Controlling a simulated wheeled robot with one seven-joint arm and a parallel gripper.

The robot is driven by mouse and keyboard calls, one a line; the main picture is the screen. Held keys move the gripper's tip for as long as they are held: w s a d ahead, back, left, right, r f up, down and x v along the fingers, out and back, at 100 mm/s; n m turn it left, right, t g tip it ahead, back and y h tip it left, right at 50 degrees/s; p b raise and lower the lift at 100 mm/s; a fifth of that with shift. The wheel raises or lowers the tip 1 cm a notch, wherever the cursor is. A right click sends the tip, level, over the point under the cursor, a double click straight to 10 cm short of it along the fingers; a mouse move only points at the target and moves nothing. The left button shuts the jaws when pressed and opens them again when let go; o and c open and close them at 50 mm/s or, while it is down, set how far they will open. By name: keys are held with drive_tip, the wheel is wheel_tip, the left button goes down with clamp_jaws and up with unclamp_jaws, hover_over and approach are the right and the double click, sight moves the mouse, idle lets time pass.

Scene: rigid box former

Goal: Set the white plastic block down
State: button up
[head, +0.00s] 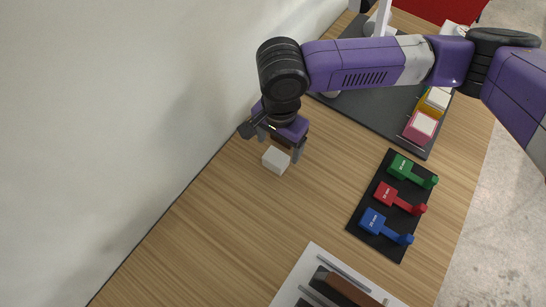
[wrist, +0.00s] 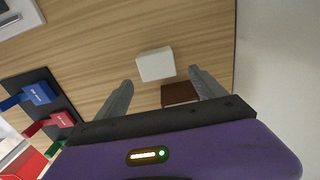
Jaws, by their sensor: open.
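The white plastic block (head: 276,160) is on the wooden table near the wall, just in front of my gripper (head: 281,147) in the head view. In the wrist view the white block (wrist: 156,64) lies beyond and between the fingertips, with no finger seen touching it. My gripper (wrist: 160,85) is open, its two grey fingers spread apart. A dark brown piece (wrist: 179,94) shows between the fingers in the wrist view, partly hidden by the gripper body.
A black board (head: 361,217) with green, red and blue handled pieces lies to the right. A dark tray (head: 376,123) with pink and yellow boxes is behind it. A light tray (head: 312,262) with a brown item is at the front. Bare table lies front left.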

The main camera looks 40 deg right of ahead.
sight(279, 153)
wheel_tip(279, 153, down, 5)
drive_tip(key=shift+s+p, duration=0.1)
drive_tip(key=shift+p, duration=0.4)
drive_tip(key=shift+c, duration=0.2)
drive_tip(key=c, duration=1.7)
drive_tip(key=shift+r, duration=0.15)
wheel_tip(279, 153, up, 19)
drive_tip(key=b, duration=0.1)
drive_tip(key=shift+r, duration=0.2)
drive_tip(key=shift+s+r, duration=0.1)
drive_tip(key=shift+r, duration=0.05)
